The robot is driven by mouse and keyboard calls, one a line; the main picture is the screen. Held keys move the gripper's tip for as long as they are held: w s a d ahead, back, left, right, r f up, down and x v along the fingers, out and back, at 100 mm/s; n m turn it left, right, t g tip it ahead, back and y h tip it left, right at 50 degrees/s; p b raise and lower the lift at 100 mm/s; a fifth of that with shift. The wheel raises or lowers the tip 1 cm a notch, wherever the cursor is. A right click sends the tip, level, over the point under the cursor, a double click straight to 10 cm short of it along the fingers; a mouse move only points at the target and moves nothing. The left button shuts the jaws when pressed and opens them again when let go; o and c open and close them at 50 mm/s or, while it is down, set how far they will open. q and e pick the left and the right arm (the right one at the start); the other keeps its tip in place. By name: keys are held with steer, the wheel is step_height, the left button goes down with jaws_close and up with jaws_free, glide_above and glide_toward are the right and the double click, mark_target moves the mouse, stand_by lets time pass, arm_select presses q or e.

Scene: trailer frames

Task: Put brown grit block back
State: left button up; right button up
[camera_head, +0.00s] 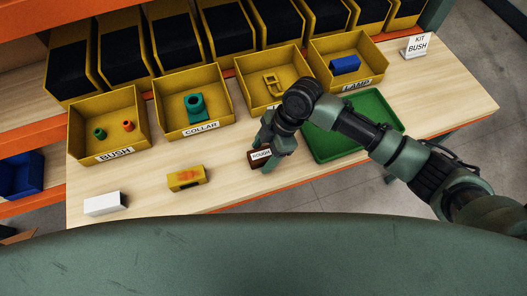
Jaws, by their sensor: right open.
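The brown grit block (254,163), with a white label that reads ROUGH, is on the wooden bench near its front edge, left of the green tray. My right gripper (271,150) is open and right at the block, with its fingers over and beside it. The hand covers part of the block, and I cannot tell whether the fingers touch it. My left gripper is not in view.
A yellow block (187,178) and a white block (105,203) lie left on the bench (225,155). Yellow bins labelled BUSH (113,157), COLLAR (201,131) and LAMP (357,84) stand behind. The green tray (343,146) lies right, partly under my arm.

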steer(key=b+v, duration=0.2)
steer(key=v, duration=1)
